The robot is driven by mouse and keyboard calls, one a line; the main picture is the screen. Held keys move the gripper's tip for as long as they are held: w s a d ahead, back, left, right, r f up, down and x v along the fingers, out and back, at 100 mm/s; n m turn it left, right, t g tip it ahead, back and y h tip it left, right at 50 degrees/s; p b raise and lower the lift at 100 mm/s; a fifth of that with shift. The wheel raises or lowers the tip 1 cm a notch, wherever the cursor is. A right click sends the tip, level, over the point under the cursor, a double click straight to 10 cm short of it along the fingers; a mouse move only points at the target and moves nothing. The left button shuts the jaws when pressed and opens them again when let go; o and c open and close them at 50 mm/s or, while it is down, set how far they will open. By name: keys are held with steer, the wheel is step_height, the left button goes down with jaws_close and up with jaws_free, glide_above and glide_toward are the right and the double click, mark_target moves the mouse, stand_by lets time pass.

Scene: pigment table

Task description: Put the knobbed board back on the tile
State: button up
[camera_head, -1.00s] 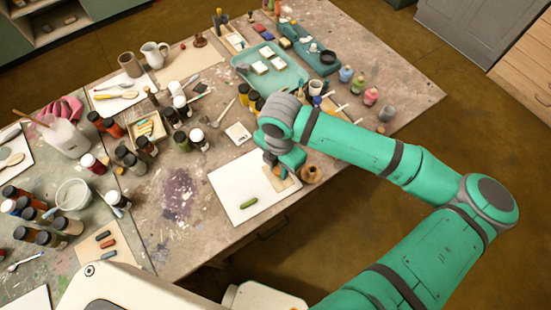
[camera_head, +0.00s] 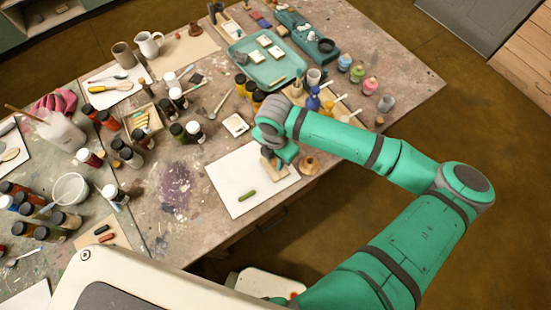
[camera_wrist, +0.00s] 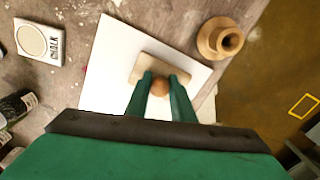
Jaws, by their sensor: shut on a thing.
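The knobbed board is a small pale wooden rectangle (camera_head: 284,174) with a round brown knob (camera_wrist: 160,89). In the wrist view the board (camera_wrist: 149,62) lies under my fingertips. My gripper (camera_wrist: 160,82) is shut on the knob, one finger at each side. In the head view my gripper (camera_head: 274,162) is over the right part of a flat white square (camera_head: 232,178), which may be the tile. The board overlaps this square's right edge; I cannot tell whether it touches it. The white square also shows in the wrist view (camera_wrist: 108,75).
A round wooden pot (camera_head: 309,165) stands close right of the board. Jars (camera_head: 195,131) crowd the left. Bare tabletop (camera_head: 178,185) lies left of the square.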

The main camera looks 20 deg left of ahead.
steer(key=shift+f, duration=0.15)
steer(key=o, duration=0.8)
steer(key=shift+o, duration=0.2)
steer(key=shift+w, duration=0.1)
